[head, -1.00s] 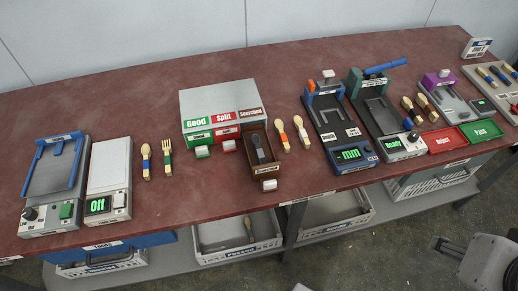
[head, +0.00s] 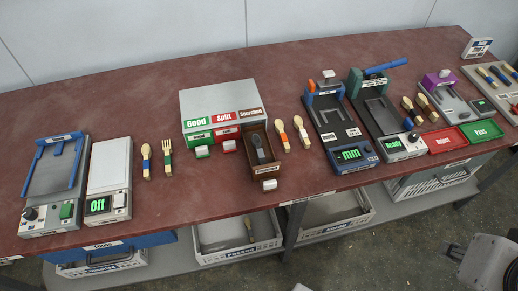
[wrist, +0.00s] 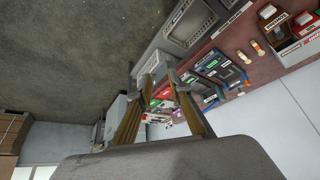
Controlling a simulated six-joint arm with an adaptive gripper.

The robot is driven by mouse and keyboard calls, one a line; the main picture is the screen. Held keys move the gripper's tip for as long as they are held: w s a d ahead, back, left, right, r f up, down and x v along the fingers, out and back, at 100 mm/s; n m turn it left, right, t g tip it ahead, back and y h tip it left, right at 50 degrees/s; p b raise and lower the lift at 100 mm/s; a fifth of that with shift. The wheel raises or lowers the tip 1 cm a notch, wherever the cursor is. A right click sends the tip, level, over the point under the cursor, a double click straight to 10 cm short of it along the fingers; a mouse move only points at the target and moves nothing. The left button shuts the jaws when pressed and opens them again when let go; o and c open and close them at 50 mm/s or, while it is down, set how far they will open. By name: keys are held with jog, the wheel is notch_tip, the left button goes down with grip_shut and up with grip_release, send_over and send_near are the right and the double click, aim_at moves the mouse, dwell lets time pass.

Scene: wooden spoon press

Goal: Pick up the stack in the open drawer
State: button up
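The open drawer (head: 270,178) is a brown box pulled out under the Scorched label of a grey cabinet (head: 215,97). A dark grey stack (head: 262,153) lies in it, lengthwise; I cannot tell how many pieces it has. In the head view only a grey part of my arm shows at the bottom right.
A press with a display (head: 351,154) stands further right, beside a press with a blue lever (head: 385,66). Red (head: 447,140) and green trays are beyond. The table (head: 230,195) is clear in front of the cabinet's left part.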

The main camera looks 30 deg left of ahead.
jog(key=shift+w, duration=0.1)
jog(key=w+a+f+n+g+y, duration=0.1)
jog(key=w+a+f+n, duration=0.1)
jog(key=w+a, duration=0.65)
jog(key=w+a+f+n+y, duration=0.1)
jog(key=w+a+f+n, duration=0.15)
jog(key=w+a, duration=0.55)
jog(key=a+f+n, duration=0.1)
jog(key=a+f, duration=0.4)
jog(key=a, duration=0.3)
jog(key=s+a+f+n+g, duration=0.1)
jog(key=a+f+n, duration=0.1)
jog(key=a+f, duration=0.3)
jog(key=s+a+f+n+y, duration=0.1)
jog(key=a+f, duration=0.4)
jog(key=a, duration=0.7)
jog(key=shift+a, duration=0.3)
jog(key=shift+f+n, duration=0.2)
jog(key=shift+n, duration=0.05)
